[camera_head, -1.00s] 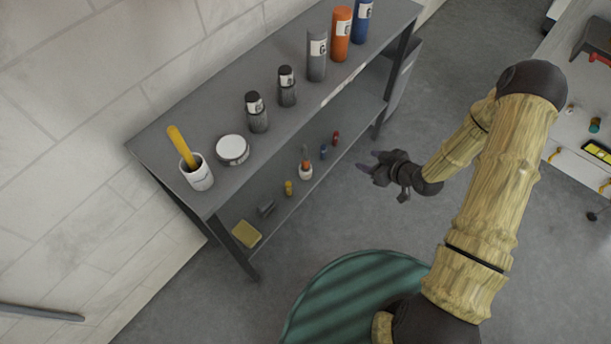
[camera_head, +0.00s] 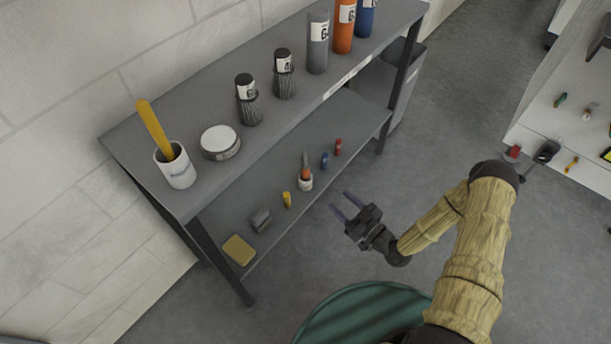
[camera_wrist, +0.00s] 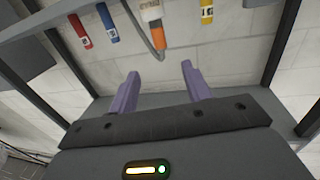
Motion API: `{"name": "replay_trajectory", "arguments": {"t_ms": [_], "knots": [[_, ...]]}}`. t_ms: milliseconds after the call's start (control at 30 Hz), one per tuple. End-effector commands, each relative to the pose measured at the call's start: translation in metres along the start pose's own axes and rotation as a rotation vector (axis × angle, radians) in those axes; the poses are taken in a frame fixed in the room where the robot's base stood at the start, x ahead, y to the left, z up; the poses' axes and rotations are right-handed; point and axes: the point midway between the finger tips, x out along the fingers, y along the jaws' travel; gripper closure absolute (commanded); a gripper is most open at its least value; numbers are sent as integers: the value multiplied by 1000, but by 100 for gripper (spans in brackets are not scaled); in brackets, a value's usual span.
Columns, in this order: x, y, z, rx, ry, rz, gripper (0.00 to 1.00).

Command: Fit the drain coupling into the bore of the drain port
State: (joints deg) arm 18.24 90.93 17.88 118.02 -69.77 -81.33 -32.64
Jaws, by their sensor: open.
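My gripper (camera_head: 341,202) is open and empty in front of the lower shelf, its two purple fingers spread and pointing toward the rack. The wrist view also shows my gripper (camera_wrist: 160,72) with nothing between its fingers. I cannot tell which thing is the drain coupling or the drain port. Small items stand on the lower shelf: a yellow one (camera_head: 287,200), a white-and-orange one (camera_head: 305,181), a blue one (camera_head: 324,160) and a red one (camera_head: 338,147). The wrist view shows the white-and-orange one (camera_wrist: 153,14) beyond the fingers, apart from them.
The grey rack (camera_head: 330,118) stands along the tiled wall. Its top holds a white cup (camera_head: 176,170), a round tin (camera_head: 220,142) and several bottles. A sponge (camera_head: 239,249) and a grey piece (camera_head: 261,219) lie below.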

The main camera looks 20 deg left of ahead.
Motion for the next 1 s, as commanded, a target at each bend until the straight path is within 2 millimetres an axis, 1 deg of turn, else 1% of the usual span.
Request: {"name": "replay_trajectory", "arguments": {"t_ms": [167,500,633,700,767,1000], "knots": [[26,-1,3,-1,1,-3,51],[86,0,3,-2,1,-2,51],[107,0,3,-3,1,-2,51],[114,0,2,-1,0,-2,51],[117,0,1,0,-1,-1,51],[118,0,0,1,-2,-1,51]]}}
